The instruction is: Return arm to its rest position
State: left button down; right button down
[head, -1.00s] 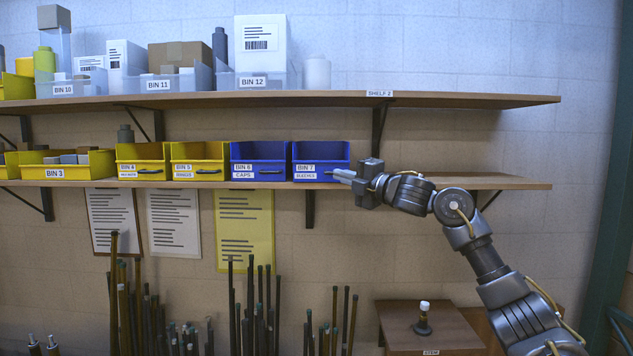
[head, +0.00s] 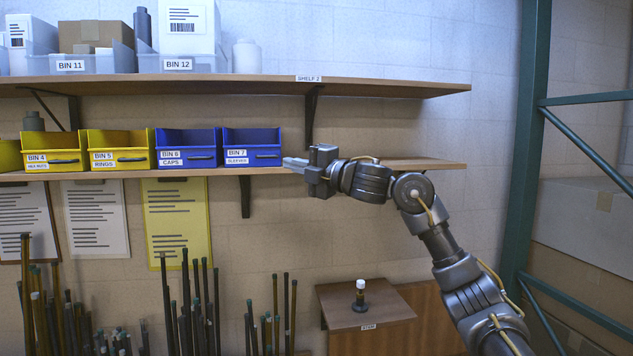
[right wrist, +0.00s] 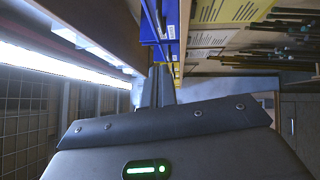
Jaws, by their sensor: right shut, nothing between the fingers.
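My right gripper (head: 292,163) is at the front of the lower shelf, just to the right of the blue bin 7 (head: 252,148). Its fingers are shut and point left toward that bin's front right corner. I cannot tell whether the tips touch the bin. In the right wrist view the closed fingers (right wrist: 158,88) point along the row of bins and hold nothing. My right arm (head: 440,245) reaches up from the lower right. My left gripper is not in view.
The lower shelf (head: 420,164) is bare to the right. The upper shelf (head: 400,88) runs above. A small brown table (head: 390,312) carries a small white-topped part (head: 360,295). Several dark rods (head: 187,300) stand at lower left. A green rack post (head: 528,150) stands right of my arm.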

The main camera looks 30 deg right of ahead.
jog(key=b+v, duration=0.1)
jog(key=v, duration=0.3)
jog(key=shift+s+d+f+b, duration=0.25)
jog(key=shift+b, duration=0.1)
jog(key=shift+w, duration=0.1)
